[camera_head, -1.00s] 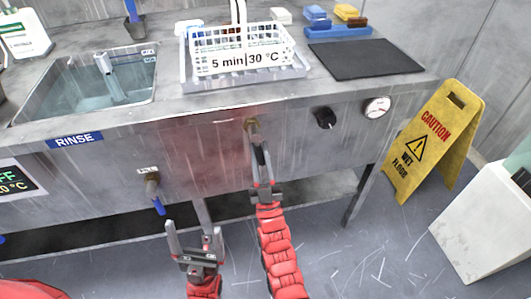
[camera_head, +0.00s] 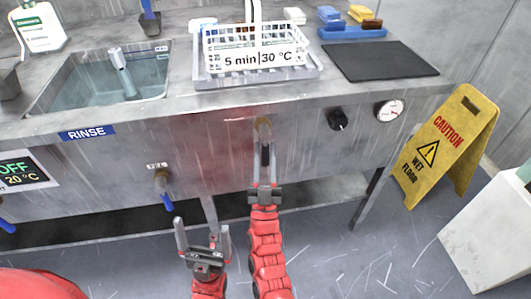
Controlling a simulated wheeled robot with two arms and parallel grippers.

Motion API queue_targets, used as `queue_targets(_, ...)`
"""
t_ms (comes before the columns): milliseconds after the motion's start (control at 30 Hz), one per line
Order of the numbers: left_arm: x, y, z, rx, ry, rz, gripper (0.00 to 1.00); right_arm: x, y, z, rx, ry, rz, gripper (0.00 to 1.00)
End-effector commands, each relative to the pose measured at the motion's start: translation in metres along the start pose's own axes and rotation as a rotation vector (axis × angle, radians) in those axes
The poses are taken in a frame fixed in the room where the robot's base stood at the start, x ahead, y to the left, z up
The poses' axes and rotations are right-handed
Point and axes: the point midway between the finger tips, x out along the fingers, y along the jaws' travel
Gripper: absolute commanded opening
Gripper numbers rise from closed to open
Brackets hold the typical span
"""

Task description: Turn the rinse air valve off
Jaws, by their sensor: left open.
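My left gripper (camera_head: 202,228) is open and empty, lower left, in front of the bench. Another brass valve with a blue lever (camera_head: 167,201) hanging down is under a small label, apart from my left gripper.
The sink (camera_head: 97,84) with water has a RINSE label (camera_head: 87,132) below it. A white basket (camera_head: 256,58), marked 5 min 30 °C, stands on the bench. A black knob (camera_head: 338,119) and a gauge (camera_head: 389,110) are to the right. A yellow caution sign (camera_head: 446,150) stands on the floor.

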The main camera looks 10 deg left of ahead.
Motion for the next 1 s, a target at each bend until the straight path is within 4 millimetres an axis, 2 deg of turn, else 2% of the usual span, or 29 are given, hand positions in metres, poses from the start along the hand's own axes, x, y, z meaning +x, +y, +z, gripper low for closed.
queue_targets(33, 0.0, 0.0, 0.0, 0.0, 0.0, 0.0, 1.0, 0.0, 0.0, 0.0, 0.0, 0.0, 0.0, 0.43)
queue_targets(100, 0.0, 0.0, 0.0, 0.0, 0.0, 0.0, 1.0, 0.0, 0.0, 0.0, 0.0, 0.0, 0.0, 0.55)
queue_targets(400, 0.0, 0.0, 0.0, 0.0, 0.0, 0.0, 1.0, -0.001, 0.0, 0.0, -0.001, 0.001, 0.0, 0.55)
queue_targets(533, 0.003, 0.0, -0.001, 0.0, 0.0, 0.0, 1.0, -0.011, 0.0, 0.001, -0.001, -0.004, -0.002, 0.55)
queue_targets(667, 0.008, 0.0, -0.001, 0.0, 0.0, 0.0, 1.0, -0.037, -0.001, 0.001, -0.001, -0.008, -0.003, 0.55)
queue_targets(1000, 0.018, -0.001, -0.003, 0.0, 0.0, 0.0, 1.0, -0.128, -0.001, 0.001, 0.0, -0.009, -0.003, 0.55)
